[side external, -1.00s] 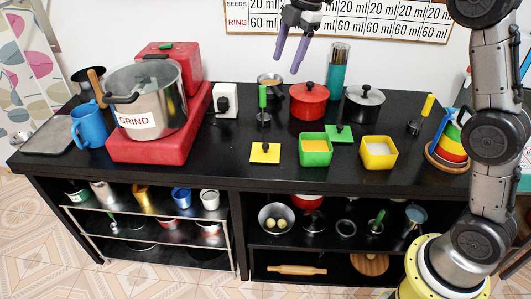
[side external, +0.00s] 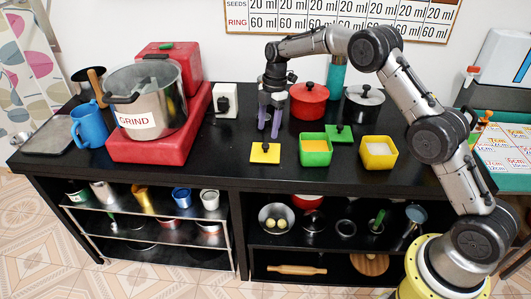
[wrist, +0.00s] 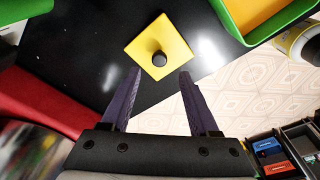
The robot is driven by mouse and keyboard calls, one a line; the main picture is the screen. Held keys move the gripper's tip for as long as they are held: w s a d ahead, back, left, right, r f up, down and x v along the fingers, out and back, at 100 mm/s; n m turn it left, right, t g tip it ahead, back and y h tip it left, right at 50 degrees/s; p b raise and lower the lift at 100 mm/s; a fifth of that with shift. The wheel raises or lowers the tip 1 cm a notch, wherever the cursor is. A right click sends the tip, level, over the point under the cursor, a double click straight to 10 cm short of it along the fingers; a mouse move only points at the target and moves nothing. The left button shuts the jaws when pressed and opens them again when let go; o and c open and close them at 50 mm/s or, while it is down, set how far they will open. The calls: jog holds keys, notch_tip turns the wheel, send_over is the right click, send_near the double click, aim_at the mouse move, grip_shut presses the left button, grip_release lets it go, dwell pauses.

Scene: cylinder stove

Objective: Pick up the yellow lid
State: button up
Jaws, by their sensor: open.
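The yellow lid (side external: 265,152) is a flat square with a dark round knob, lying on the black counter near its front edge. It also shows in the wrist view (wrist: 146,50), top centre, ahead of my fingertips. My gripper (side external: 269,130) has purple fingers pointing down, above and just behind the lid. In the wrist view my gripper (wrist: 161,72) is open and empty, its fingers apart with the lid's knob beyond the gap between them. The fingers do not touch the lid.
An open green box (side external: 315,151) stands right of the lid, with a green lid (side external: 339,134) behind it. A yellow box (side external: 378,153) stands farther right. A red base (side external: 160,146) bears a large pot at left. Red (side external: 308,101) and grey (side external: 363,103) pots stand behind.

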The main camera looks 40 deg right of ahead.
aim_at(266, 144)
jog(key=shift+a+f, duration=0.2)
jog(key=shift+f, duration=1.5)
jog(key=shift+a+f, duration=0.2)
jog(key=shift+f, duration=1.45)
jog(key=shift+c, duration=0.3)
grip_shut()
